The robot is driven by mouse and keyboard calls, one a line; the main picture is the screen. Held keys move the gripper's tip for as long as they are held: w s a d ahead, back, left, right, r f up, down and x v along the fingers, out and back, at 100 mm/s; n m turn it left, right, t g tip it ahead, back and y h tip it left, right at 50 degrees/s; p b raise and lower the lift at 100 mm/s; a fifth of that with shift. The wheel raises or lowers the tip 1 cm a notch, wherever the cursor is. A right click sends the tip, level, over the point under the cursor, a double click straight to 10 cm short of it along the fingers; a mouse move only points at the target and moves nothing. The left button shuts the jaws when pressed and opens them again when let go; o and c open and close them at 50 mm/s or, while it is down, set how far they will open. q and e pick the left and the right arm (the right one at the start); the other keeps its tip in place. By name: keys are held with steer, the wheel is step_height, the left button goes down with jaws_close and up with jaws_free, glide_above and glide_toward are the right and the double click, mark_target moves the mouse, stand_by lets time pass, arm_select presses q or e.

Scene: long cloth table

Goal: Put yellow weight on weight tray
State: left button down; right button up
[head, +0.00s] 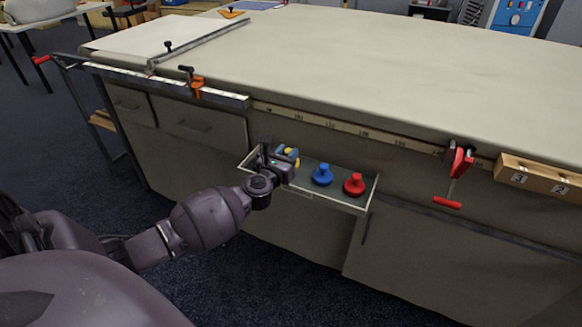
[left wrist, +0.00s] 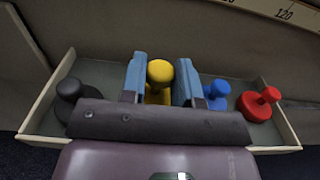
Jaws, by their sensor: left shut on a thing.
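The yellow weight (left wrist: 160,73) is between the two blue-grey fingers of my left gripper (left wrist: 162,80), which is shut on its knob. In the head view the yellow weight (head: 291,152) shows partly behind my left gripper (head: 283,160). The weight tray (head: 330,199) is a shallow open tray on the front of the long table. The gripper is over the tray's left part; I cannot tell whether the yellow weight touches the tray floor. A blue weight (head: 322,175) and a red weight (head: 354,185) stand to its right. A black weight (left wrist: 72,95) is at the left in the wrist view. My right gripper is out of view.
A red clamp (head: 458,165) hangs from the table edge right of the tray, beside a numbered wooden box (head: 540,178). An orange clamp (head: 197,86) is on the edge at left. The table top (head: 360,70) is mostly clear.

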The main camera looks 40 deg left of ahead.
arm_select(q)
step_height(320, 180, down, 4)
steer(key=shift+r+b, duration=0.2)
steer(key=shift+b, duration=0.75)
steer(key=shift+f, duration=0.3)
steer(key=shift+r, duration=0.2)
steer(key=shift+f+b, duration=0.25)
steer(key=shift+b, duration=0.05)
steer(key=c, duration=0.9)
jaws_free()
steer(key=shift+o, duration=0.2)
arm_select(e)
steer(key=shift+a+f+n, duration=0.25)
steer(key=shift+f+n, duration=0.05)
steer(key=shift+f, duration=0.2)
arm_select(q)
steer(key=shift+r, duration=0.15)
